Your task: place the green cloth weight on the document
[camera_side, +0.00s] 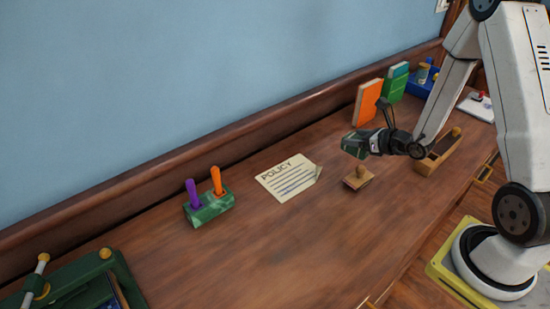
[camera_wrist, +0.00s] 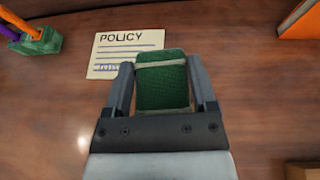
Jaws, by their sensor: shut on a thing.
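My gripper (camera_wrist: 162,85) is shut on the green cloth weight (camera_wrist: 162,84), which has a pale band across it. In the side view the weight (camera_side: 353,144) is held above the desk, at the left end of my gripper (camera_side: 366,143). The document (camera_side: 288,177) is a cream sheet headed POLICY, lying on the desk with its right corner curled. It also shows in the wrist view (camera_wrist: 122,50), beyond the weight and to its left. The weight covers part of its lower right in that view.
A wooden stamp (camera_side: 358,178) stands right of the document. A green marbled holder (camera_side: 209,206) with purple and orange pens is to its left. Orange (camera_side: 367,103) and green (camera_side: 394,83) books stand behind my gripper. A wooden box (camera_side: 438,153) is at right.

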